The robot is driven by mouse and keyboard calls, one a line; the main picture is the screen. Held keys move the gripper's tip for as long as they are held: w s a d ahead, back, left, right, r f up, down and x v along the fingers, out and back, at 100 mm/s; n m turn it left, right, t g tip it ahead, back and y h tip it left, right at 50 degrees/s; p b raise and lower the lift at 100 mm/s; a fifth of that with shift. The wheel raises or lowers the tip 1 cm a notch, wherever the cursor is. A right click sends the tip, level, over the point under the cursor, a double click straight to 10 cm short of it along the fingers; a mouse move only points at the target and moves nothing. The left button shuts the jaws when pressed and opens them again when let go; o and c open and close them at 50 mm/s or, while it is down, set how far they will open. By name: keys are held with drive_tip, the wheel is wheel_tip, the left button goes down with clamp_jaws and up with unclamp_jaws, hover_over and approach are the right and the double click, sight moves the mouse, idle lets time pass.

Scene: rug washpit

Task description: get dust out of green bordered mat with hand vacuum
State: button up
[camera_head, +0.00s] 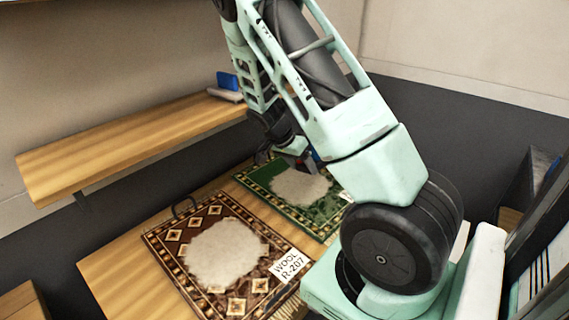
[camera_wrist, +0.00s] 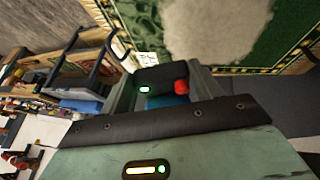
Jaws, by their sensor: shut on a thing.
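The green bordered mat (camera_head: 318,216) lies on the wooden table beyond the brown mat. A pale grey dust patch (camera_head: 300,186) covers its middle; the patch also shows at the top of the wrist view (camera_wrist: 215,28). My gripper (camera_head: 298,162) is over the far edge of the green mat, partly hidden by my arm. In the wrist view my gripper (camera_wrist: 160,88) is shut on a dark thing with a red button and a blue part, likely the hand vacuum (camera_wrist: 165,78). Its nozzle is hidden, so I cannot tell whether it touches the mat.
A brown patterned mat (camera_head: 165,243) with its own pale patch (camera_head: 224,252) and a label "WOOL R-207" (camera_head: 290,265) lies nearer on the table (camera_head: 120,287). A wooden wall shelf (camera_head: 130,142) holds a blue item (camera_head: 228,81) at its far end.

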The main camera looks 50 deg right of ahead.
wheel_tip(320, 180, down, 5)
drive_tip(key=b, duration=0.3)
drive_tip(key=shift+d, duration=0.1)
idle(0.4)
